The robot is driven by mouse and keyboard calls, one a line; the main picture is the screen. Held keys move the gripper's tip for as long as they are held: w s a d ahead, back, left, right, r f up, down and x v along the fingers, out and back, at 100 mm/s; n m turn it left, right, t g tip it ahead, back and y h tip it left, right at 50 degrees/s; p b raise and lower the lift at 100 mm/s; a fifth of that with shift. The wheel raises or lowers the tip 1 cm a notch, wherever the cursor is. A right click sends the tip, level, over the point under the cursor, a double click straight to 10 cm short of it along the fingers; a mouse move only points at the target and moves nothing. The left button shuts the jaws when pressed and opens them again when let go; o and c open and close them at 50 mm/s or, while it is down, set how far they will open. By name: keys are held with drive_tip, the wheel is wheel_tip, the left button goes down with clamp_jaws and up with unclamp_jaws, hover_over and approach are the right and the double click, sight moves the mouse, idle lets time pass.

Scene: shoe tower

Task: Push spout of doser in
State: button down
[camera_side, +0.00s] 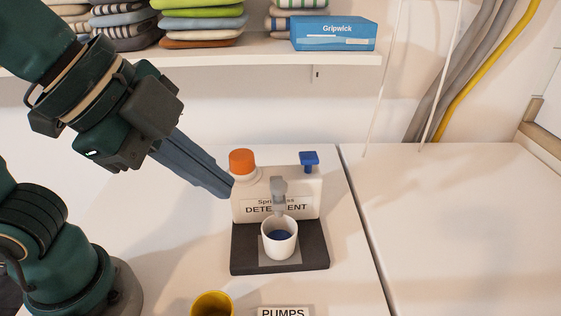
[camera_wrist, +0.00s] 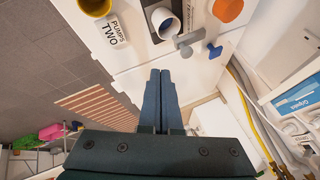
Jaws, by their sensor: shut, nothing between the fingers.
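The detergent doser (camera_side: 305,192) is a white box-like container with an orange cap (camera_side: 242,162), a blue knob (camera_side: 309,160) and a grey spout (camera_side: 279,192) at its front. It stands on a dark base (camera_side: 247,262). A white cup (camera_side: 279,246) with blue liquid sits on the base under the spout. My gripper (camera_side: 226,190) is shut and empty, with its tips close to the doser's left side; contact cannot be told. The wrist view shows the shut fingers (camera_wrist: 161,75), the grey spout (camera_wrist: 188,40), the blue knob (camera_wrist: 214,51) and the cup (camera_wrist: 165,22).
A yellow cup (camera_side: 212,304) and a "PUMPS" label (camera_side: 283,312) are at the front; the label reads "PUMPS TWO" in the wrist view (camera_wrist: 114,30). A shelf (camera_side: 345,60) with folded cloths and a blue box (camera_side: 333,34) is behind. The right worktop (camera_side: 450,220) is clear.

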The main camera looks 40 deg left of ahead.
sight(278, 189)
drive_tip(key=w+f, duration=0.6)
drive_tip(key=w, duration=0.1)
drive_tip(key=shift+a, duration=0.2)
drive_tip(key=shift+a, duration=0.1)
drive_tip(key=shift+w+a, duration=1.85)
drive_tip(key=shift+a, duration=0.2)
